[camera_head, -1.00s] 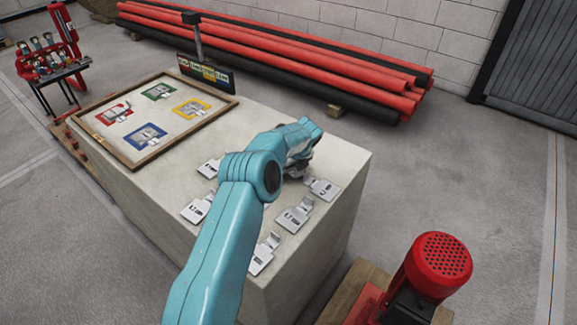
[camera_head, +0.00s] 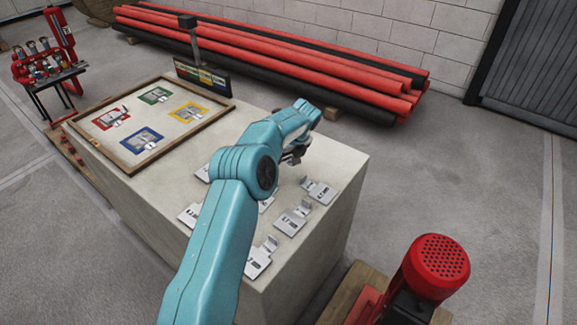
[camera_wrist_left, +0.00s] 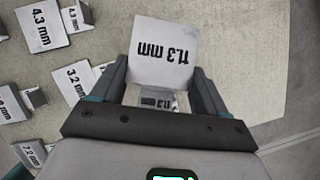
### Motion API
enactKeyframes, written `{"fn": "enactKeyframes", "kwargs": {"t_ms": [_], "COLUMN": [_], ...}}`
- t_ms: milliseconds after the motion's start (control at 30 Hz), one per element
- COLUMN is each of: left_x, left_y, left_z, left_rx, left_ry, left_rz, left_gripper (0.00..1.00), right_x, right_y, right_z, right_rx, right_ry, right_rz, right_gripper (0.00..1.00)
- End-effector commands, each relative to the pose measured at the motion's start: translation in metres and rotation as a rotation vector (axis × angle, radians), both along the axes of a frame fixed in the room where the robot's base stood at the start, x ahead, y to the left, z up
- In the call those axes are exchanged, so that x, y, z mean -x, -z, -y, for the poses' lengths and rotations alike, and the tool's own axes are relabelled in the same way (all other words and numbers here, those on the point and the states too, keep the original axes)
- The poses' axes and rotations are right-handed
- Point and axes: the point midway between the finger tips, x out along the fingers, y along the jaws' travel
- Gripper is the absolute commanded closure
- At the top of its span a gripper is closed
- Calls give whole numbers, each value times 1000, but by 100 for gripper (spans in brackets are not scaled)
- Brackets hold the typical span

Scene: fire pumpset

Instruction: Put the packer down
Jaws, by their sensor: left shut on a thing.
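My left gripper (camera_head: 293,155) is over the back right part of the pale block. In the left wrist view its fingers (camera_wrist_left: 158,78) are shut on a metal packer (camera_wrist_left: 165,48) marked what looks like 11.3 mm, upside down in that view. The held packer is mostly hidden by my arm in the head view. Other bent metal packers lie on the block top, such as one at the right (camera_head: 319,191), one in the middle (camera_head: 292,218) and one at the front (camera_head: 259,258). My right gripper is not in view.
A wood-framed board (camera_head: 131,167) with red, green, yellow and blue squares lies on the block's left; metal pieces sit on the squares. A small dark sign (camera_head: 203,76) stands behind it. A red motor (camera_head: 437,268) is front right. Bare block top (camera_head: 338,158) shows at the right.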

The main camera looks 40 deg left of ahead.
Motion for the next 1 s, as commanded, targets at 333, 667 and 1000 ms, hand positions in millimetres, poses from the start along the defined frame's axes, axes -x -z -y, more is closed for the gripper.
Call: {"fn": "enactKeyframes", "kwargs": {"t_ms": [333,667,1000], "left_x": [-1,0,-45], "left_y": [-106,-136,-115], "left_z": [0,0,12], "left_rx": [-1,-15,-89], "left_ry": [0,12,470], "left_rz": [5,6,55], "left_gripper": [62,62,62], "right_x": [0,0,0], "right_y": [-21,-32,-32], "right_z": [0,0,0], "right_rx": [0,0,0], "right_ry": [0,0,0], "right_rz": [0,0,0], "right_gripper": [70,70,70]}}
